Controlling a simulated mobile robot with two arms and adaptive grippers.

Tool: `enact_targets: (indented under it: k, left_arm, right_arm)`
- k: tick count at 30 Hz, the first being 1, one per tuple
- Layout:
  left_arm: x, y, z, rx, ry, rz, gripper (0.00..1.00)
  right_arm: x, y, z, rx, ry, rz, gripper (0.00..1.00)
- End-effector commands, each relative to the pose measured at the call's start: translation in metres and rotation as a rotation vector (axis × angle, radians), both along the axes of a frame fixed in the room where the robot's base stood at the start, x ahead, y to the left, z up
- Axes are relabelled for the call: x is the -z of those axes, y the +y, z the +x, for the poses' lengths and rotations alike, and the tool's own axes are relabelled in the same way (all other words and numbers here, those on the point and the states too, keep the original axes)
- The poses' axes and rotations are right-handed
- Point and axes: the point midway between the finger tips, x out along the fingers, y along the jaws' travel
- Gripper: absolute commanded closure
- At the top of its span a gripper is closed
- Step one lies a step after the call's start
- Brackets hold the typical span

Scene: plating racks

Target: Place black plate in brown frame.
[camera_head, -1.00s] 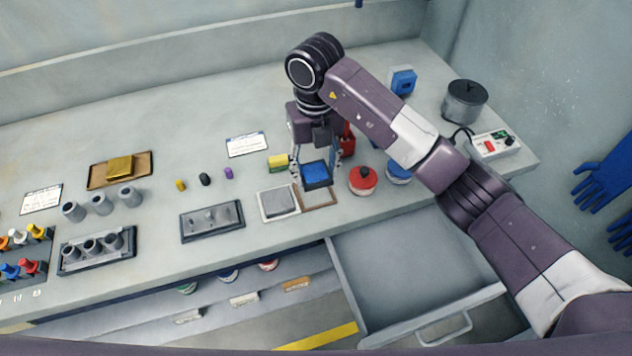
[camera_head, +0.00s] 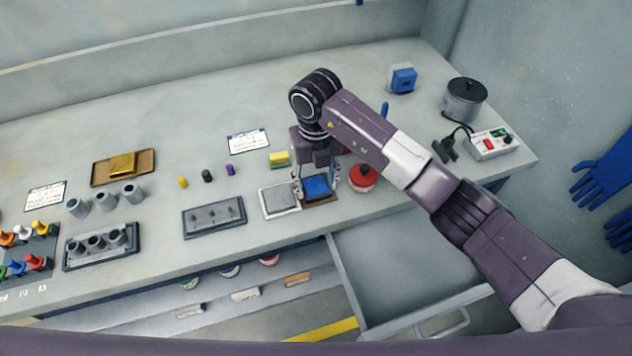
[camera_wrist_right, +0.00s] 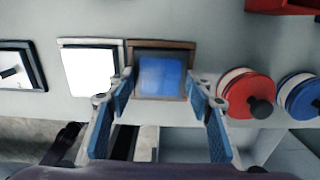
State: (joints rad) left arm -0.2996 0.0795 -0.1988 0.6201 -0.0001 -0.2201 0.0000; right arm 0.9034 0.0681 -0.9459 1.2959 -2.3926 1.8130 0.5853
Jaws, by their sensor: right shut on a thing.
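My right gripper (camera_head: 315,185) is low over the right end of the bench's front. It is shut on a plate with a blue top (camera_head: 318,186) and dark sides. The brown frame (camera_head: 325,204) lies directly under the held plate. In the right wrist view the blue-topped plate (camera_wrist_right: 160,77) sits between the fingertips (camera_wrist_right: 159,80), and the brown frame's rim (camera_wrist_right: 165,45) shows around it. Whether the plate touches the frame's bottom cannot be told. My left gripper is not in view.
A frame with a pale plate (camera_head: 280,199) adjoins on the left. A red-lidded jar (camera_head: 363,177) stands close on the right. A yellow block (camera_head: 279,159) lies behind. An open drawer (camera_head: 400,265) juts out below the bench edge.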

Motion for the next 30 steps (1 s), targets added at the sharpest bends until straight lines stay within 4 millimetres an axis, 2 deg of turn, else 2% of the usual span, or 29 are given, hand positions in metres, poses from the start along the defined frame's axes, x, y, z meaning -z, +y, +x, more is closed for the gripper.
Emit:
enact_targets:
  k: [10, 11, 13, 30]
  left_arm:
    - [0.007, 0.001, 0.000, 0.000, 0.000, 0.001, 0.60]
    - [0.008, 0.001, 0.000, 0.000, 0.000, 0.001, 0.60]
    - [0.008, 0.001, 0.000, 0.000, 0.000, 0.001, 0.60]
    - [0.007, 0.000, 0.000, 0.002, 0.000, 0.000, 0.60]
  right_arm:
    - [0.014, -0.001, -0.002, 0.001, 0.007, -0.002, 1.00]
    - [0.015, -0.001, -0.003, 0.001, 0.010, -0.004, 0.52]
    - [0.016, -0.002, -0.003, 0.001, 0.011, -0.006, 0.45]
    - [0.015, -0.003, -0.004, 0.001, 0.013, -0.007, 0.45]
